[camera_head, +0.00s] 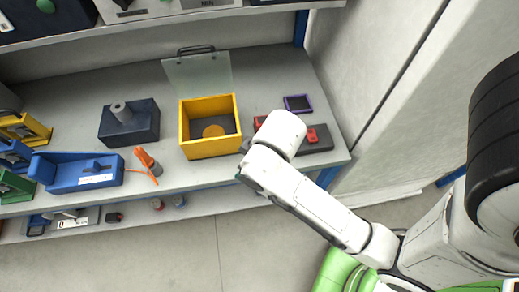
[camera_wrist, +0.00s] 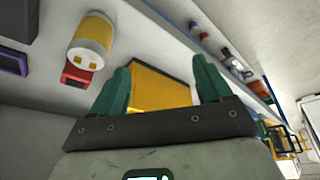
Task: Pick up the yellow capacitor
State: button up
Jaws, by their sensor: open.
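The yellow capacitor (camera_wrist: 92,40) shows in the wrist view at the upper left, a yellow cylinder with a pale end and two small contacts. It is beside a red part (camera_wrist: 76,74). In the head view I cannot make out the capacitor; my arm covers part of that area. My gripper (camera_wrist: 161,65) has two green fingers spread apart, with nothing held between them. The capacitor is to the left of the fingers in the wrist view, apart from them. In the head view my gripper is mostly hidden behind my white wrist.
A yellow open box (camera_head: 209,147) with a raised clear lid (camera_head: 198,73) stands on the bench; it also shows beyond my fingers in the wrist view (camera_wrist: 160,92). A purple-framed panel (camera_head: 298,103), dark block (camera_head: 128,124) and blue tray (camera_head: 77,172) are nearby. A shelf overhangs the back.

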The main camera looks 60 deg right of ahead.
jog(key=w+d+r+m+h, duration=0.3)
jog(key=w+d+r, duration=0.1)
jog(key=d+r, duration=0.5)
jog(key=w+d+r+m+h, duration=0.35)
jog(key=d+r, duration=0.35)
jog(key=d, duration=0.3)
jog(key=s+a+f+m+g+y, duration=0.1)
jog(key=s+a+f+y, duration=0.1)
jog(key=a+f, duration=0.1)
jog(key=s+a+f+m+g+y, duration=0.1)
jog(key=s+a+f+m+y, duration=0.1)
jog(key=f, duration=0.4)
jog(key=s+a+f+m+g+y+p, duration=0.1)
jog(key=s+a+f+m+g+y, duration=0.1)
jog(key=s+a+f+y, duration=0.1)
jog(key=shift+s+a+f, duration=0.25)
jog(key=shift+a+f, duration=0.35)
jog(key=shift+s+a+f, duration=0.25)
jog(key=shift+a+f, duration=0.35)
jog(key=shift+s+d+f+p, duration=0.15)
jog(key=shift+f+p, duration=0.2)
jog(key=shift+f, duration=1.3)
jog(key=shift+s+d+f+p, duration=0.1)
jog(key=shift+f+p, duration=0.2)
jog(key=shift+f, duration=1.35)
jog(key=shift+c, duration=0.2)
